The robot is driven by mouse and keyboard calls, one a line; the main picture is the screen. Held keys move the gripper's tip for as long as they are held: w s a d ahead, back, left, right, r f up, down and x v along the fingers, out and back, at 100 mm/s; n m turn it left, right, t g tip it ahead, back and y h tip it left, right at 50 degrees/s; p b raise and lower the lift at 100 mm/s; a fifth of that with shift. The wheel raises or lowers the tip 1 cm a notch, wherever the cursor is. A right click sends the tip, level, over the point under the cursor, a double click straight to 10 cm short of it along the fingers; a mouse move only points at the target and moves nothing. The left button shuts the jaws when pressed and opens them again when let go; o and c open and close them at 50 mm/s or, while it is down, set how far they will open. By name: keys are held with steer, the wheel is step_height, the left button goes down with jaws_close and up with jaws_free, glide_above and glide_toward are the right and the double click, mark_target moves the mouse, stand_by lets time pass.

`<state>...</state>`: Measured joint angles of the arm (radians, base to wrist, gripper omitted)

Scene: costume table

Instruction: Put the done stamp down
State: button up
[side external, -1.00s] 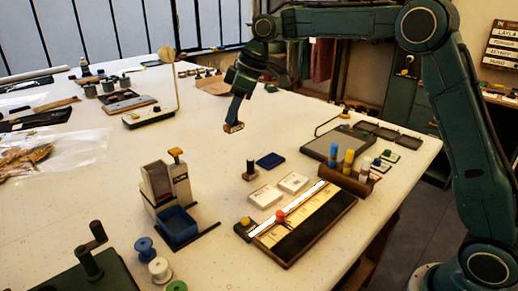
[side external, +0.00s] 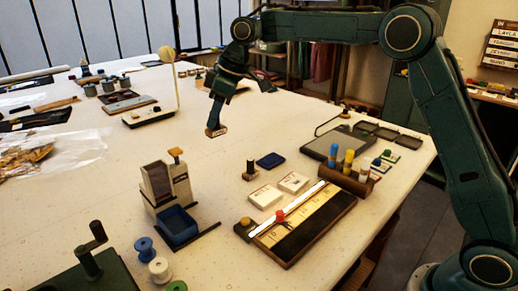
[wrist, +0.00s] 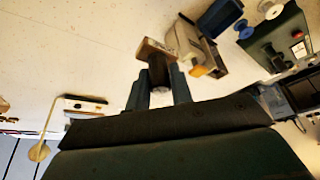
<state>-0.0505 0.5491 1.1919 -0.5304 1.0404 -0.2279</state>
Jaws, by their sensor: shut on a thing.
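My gripper (side external: 214,122) is shut on a stamp (side external: 216,132) with a wooden base, held above the pale table in the side external view. In the wrist view the stamp (wrist: 152,52) shows its wooden block and dark handle between the two fingers of my gripper (wrist: 158,85). I cannot read any word on it, so I cannot confirm it as the done stamp. A second stamp (side external: 250,172) with a dark handle stands upright on the table beside the blue ink pad (side external: 270,160).
The tabletop (side external: 150,135) is mostly clear around the held stamp. A dispenser with a blue bin (side external: 178,225) stands nearer the camera. Two white card stacks (side external: 265,197), a ruled board (side external: 300,222) and a marker holder (side external: 346,180) lie to the right. A lamp-like stand (side external: 140,116) is at left.

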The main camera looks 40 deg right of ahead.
step_height(320, 180, down, 13)
steer(key=shift+r, duration=0.1)
stand_by(0.3)
steer(key=shift+f, duration=2.2)
steer(key=shift+f, duration=0.1)
steer(key=o, duration=0.8)
steer(key=v, duration=1.2)
